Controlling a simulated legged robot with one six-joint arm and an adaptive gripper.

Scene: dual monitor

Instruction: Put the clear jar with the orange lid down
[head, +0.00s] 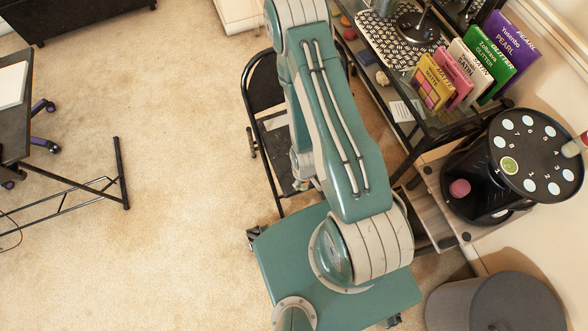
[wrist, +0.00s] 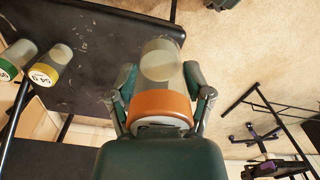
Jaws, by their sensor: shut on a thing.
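The clear jar (wrist: 160,72) with the orange lid (wrist: 162,106) shows in the middle of the wrist view, its lid end toward me. My gripper (wrist: 160,76) is shut on the jar, with a finger on each side. The jar overlaps the right edge of a dark tabletop (wrist: 110,60) in the picture; I cannot tell how far it is above it or whether it touches. In the head view my arm hides the gripper and the jar.
Two jars, one with a green lid (wrist: 8,70) and one with a yellow lid (wrist: 44,74), are at the left of the wrist view. The head view shows a black chair (head: 268,85), a shelf with colored packets (head: 458,78), a round black carousel (head: 528,155) and open carpet (head: 150,220).

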